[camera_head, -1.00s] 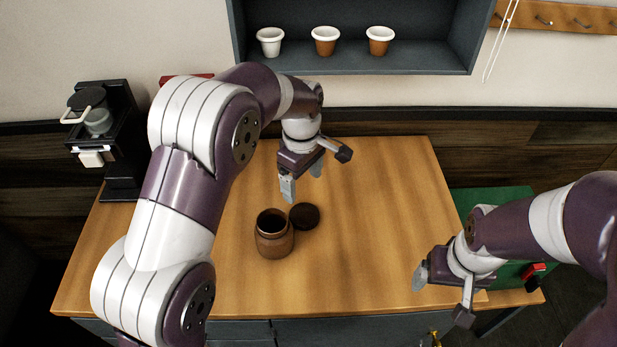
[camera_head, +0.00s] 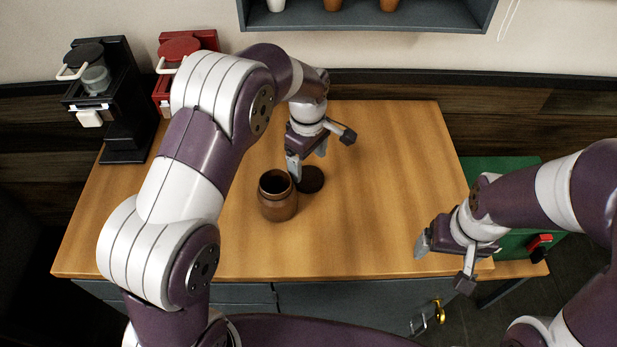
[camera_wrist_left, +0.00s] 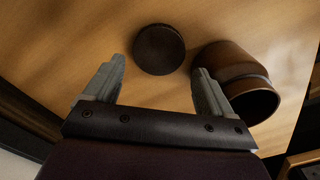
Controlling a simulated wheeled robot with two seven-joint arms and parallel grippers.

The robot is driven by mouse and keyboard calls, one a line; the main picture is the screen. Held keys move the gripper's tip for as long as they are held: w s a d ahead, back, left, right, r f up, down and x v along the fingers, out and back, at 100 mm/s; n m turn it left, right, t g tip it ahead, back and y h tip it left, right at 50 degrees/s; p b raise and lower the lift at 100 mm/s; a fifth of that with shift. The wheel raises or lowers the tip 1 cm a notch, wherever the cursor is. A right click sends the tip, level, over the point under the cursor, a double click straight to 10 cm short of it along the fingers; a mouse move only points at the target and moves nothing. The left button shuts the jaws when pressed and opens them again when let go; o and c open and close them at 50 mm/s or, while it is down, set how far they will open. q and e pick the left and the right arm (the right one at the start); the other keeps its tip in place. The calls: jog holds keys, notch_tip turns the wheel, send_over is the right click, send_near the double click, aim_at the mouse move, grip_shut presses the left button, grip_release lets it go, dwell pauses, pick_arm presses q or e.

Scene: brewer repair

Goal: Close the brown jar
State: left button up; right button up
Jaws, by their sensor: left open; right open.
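The brown jar (camera_head: 278,198) stands upright and open on the wooden table, its dark mouth facing up. Its round dark brown lid (camera_head: 311,180) lies flat on the table just right of and behind it. My left gripper (camera_head: 308,166) is open and empty, just above the lid, one finger near the jar's rim. In the left wrist view the lid (camera_wrist_left: 159,49) shows ahead, between the lines of the open fingers, and the jar (camera_wrist_left: 232,69) is beside the right finger; I cannot tell whether they touch. My right gripper (camera_head: 444,262) is open and empty near the table's front right corner.
A black coffee machine (camera_head: 104,100) and a red one (camera_head: 184,62) stand at the back left. A wall shelf (camera_head: 430,18) with several small pots hangs behind. The table's right half (camera_head: 400,170) is clear. A green surface (camera_head: 500,175) lies to the right.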

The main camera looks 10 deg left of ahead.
aim_at(308, 177)
pick_arm(q)
notch_tip(308, 177, down, 5)
jog(key=shift+w+f+p, duration=0.15)
jog(key=shift+p, duration=0.45)
jog(key=shift+c, duration=0.3)
jog(key=c, duration=0.6)
